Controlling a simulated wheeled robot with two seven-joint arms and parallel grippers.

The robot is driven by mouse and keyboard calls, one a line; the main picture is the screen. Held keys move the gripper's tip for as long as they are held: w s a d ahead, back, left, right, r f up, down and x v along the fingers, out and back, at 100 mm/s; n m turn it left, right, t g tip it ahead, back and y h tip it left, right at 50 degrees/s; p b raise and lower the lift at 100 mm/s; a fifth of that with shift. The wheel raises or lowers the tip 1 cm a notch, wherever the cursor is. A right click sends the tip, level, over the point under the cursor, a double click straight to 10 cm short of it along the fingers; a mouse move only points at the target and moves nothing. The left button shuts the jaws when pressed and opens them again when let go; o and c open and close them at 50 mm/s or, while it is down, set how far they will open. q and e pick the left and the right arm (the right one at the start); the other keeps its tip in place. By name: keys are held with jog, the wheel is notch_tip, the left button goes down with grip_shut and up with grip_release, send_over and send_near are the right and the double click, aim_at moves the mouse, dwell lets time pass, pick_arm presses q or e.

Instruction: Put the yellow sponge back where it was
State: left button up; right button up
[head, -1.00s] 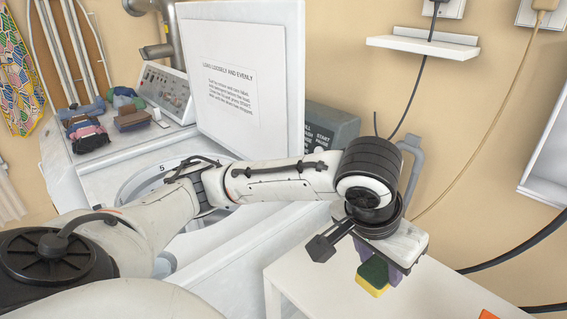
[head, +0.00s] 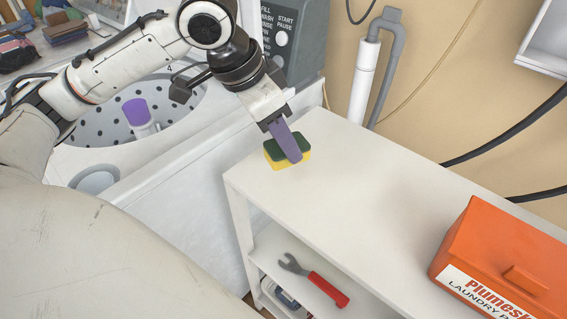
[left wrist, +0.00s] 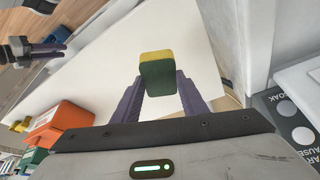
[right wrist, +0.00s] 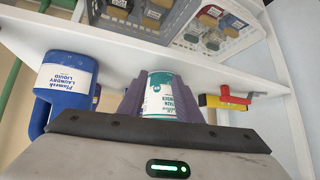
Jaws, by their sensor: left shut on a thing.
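The yellow sponge (head: 273,155), with a dark green scouring side, is at the back left corner of the white table top (head: 350,190). My left gripper (head: 287,143) is shut on it from above. In the left wrist view the sponge (left wrist: 158,72) sits between the purple fingertips. I cannot tell whether it touches the table. My right gripper is outside the head view. It shows small in the left wrist view (left wrist: 60,44), its fingers apart with nothing visible between them. In the right wrist view its fingers flank a white and teal can (right wrist: 160,98), apparently standing beyond them.
An orange laundry powder box (head: 500,262) stands at the table's right. A red-handled wrench (head: 318,283) lies on the lower shelf. An open washer tub (head: 95,140) and grey control panel (head: 300,40) are at left. A blue laundry bottle (right wrist: 66,85) shows near my right gripper. The table's middle is clear.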

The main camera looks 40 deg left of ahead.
aim_at(283, 158)
pick_arm(q)
notch_tip(283, 158, down, 5)
jog(key=shift+r+b, duration=0.1)
jog(key=shift+b, duration=0.5)
jog(key=o, duration=0.9)
jog(key=shift+o, duration=0.2)
